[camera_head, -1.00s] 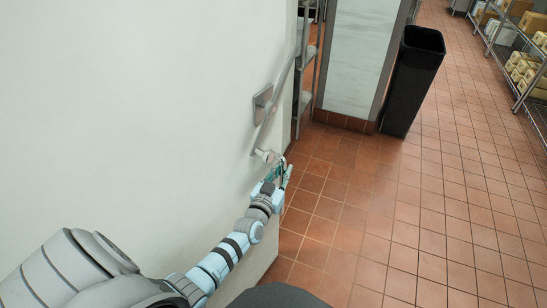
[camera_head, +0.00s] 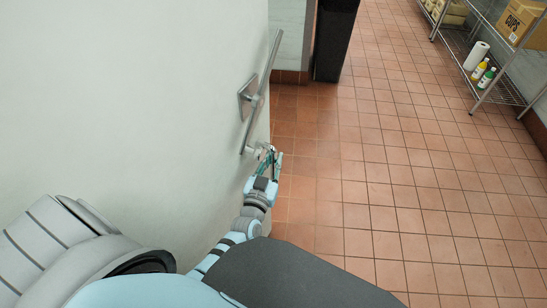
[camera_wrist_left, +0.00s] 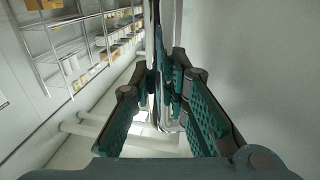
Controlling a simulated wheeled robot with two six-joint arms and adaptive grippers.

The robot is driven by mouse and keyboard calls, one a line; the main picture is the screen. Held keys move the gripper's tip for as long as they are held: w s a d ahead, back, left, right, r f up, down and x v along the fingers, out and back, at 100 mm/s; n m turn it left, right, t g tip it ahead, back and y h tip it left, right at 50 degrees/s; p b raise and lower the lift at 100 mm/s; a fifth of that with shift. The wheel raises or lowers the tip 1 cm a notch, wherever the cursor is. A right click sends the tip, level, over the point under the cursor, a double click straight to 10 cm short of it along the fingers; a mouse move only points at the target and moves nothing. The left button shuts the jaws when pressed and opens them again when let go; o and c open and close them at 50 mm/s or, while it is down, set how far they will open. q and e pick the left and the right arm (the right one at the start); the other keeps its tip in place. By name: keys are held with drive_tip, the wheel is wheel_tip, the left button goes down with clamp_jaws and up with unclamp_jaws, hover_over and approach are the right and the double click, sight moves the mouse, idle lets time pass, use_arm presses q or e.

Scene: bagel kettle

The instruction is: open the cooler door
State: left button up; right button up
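The cooler door (camera_head: 130,90) is a large pale panel filling the left side of the head view. Its long metal handle (camera_head: 262,80) runs down near the door's right edge, with a square plate (camera_head: 250,95) beside it. My left gripper (camera_head: 272,158) is at the handle's lower end. In the left wrist view, the fingers (camera_wrist_left: 165,92) close in from both sides on a narrow upright metal piece (camera_wrist_left: 157,40), seemingly part of the handle. The fingers partly hide the contact. My right gripper is not in view.
A black bin (camera_head: 335,38) stands beyond the door by a wall. Wire shelving (camera_head: 505,85) with a cardboard box (camera_head: 524,20) and bottles stands at the right. The red tiled floor (camera_head: 400,170) between is clear.

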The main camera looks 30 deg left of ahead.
use_arm(q)
drive_tip(key=o, duration=0.5)
drive_tip(key=shift+d, duration=0.2)
drive_tip(key=shift+c, duration=0.2)
